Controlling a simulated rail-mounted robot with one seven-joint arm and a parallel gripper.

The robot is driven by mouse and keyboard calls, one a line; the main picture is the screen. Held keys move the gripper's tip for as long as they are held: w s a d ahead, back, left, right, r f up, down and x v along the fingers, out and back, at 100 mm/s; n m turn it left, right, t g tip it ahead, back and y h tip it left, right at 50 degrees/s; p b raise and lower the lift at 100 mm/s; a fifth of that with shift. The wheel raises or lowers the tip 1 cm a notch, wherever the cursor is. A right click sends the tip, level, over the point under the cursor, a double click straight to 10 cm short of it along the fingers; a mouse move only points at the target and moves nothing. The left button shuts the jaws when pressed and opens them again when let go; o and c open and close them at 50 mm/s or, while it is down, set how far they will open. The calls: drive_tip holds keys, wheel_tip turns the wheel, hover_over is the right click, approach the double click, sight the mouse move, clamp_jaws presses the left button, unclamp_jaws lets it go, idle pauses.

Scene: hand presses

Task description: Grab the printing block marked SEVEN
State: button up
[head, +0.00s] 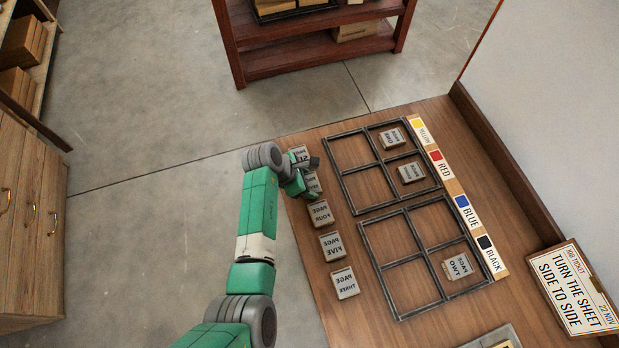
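Square printing blocks with mirrored lettering stand in a column along the table's left side. The PAGE FOUR block (320,213), PAGE FIVE block (332,245) and PAGE THREE block (345,283) are readable. Above them, a partly covered block (313,184) and a top block (298,154) have lettering too small or hidden to read surely. I cannot make out SEVEN on any block. My gripper (306,176) is at these two upper blocks, overlapping them in the picture. Its fingers are small and partly hidden by my wrist, so their opening and any contact are unclear.
Two dark metal frames divide the table; the upper frame (340,182) holds two blocks, the lower frame (388,297) holds the PAGE TWO block (457,266). A colour label strip (451,186) runs along their right. A job ticket sign (575,285) leans at the right.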

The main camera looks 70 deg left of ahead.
sight(317, 181)
drive_tip(key=shift+r+p, duration=0.3)
drive_tip(key=shift+r, duration=0.35)
wheel_tip(317, 181, up, 3)
drive_tip(key=shift+f+p, duration=0.2)
drive_tip(key=shift+p, duration=0.25)
drive_tip(key=s+d+p, duration=0.1)
drive_tip(key=s+d, duration=0.1)
drive_tip(key=d, duration=0.2)
drive_tip(key=s+d+p, duration=0.1)
drive_tip(key=s+d, duration=0.2)
drive_tip(key=d, duration=0.2)
drive_tip(key=s+d+r+p, duration=0.1)
drive_tip(key=s+d, duration=0.2)
drive_tip(key=d, duration=0.1)
drive_tip(key=shift+s+d+r, duration=0.1)
drive_tip(key=shift+s+d, duration=0.1)
drive_tip(key=shift+d, duration=0.15)
